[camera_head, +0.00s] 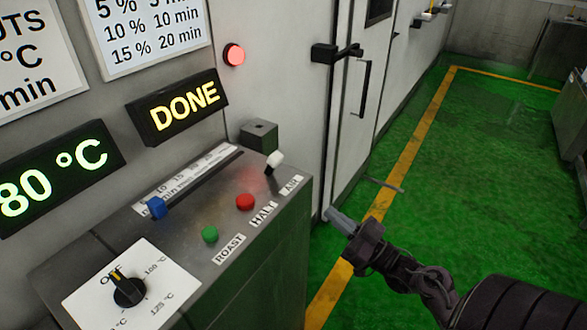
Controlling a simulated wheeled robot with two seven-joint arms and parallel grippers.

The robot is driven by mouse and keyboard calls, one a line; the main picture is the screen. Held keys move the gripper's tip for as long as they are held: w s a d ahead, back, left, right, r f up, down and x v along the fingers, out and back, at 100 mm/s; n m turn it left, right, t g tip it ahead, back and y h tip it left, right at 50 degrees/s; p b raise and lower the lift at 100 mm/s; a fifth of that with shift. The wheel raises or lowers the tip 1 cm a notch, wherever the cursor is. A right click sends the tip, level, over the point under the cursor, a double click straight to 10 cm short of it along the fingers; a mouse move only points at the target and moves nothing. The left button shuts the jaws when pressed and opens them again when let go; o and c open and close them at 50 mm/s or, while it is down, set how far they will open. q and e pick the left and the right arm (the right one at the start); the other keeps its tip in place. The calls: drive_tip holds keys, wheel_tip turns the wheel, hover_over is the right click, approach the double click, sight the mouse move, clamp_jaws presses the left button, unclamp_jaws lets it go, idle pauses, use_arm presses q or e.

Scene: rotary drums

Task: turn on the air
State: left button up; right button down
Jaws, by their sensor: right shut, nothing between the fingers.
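The air switch (274,161) is a small lever with a white tip at the far right corner of the grey control console, beside the label "AIR" (291,185). The lever leans up and to the right on its dark base. My right gripper (338,217) is shut and empty, over the green floor just right of the console's edge. It is apart from the switch, to its lower right in the picture. My left gripper is not in view.
The console (262,262) also has a red HALT button (245,202), a green ROAST button (210,234), a blue slider (156,208) and a black dial (129,291). Displays read "DONE" (178,107) and "80 °C" (57,178). A red lamp (234,55) glows.

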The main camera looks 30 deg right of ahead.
drive_tip(key=shift+s+a+r+n+y, duration=0.1)
drive_tip(key=shift+s+r+n+y, duration=0.15)
drive_tip(key=shift+r, duration=0.3)
drive_tip(key=shift+s+r+n+y, duration=0.1)
drive_tip(key=shift+r+n+y, duration=0.05)
drive_tip(key=shift+r+y, duration=0.3)
drive_tip(key=shift+h, duration=0.3)
drive_tip(key=p, duration=0.5)
approach(279, 164)
drive_tip(key=x, duration=0.6)
drive_tip(key=shift+r, duration=0.2)
drive_tip(key=shift+w+a, duration=0.15)
drive_tip(key=shift+w, duration=0.2)
drive_tip(key=shift+w+r, duration=0.15)
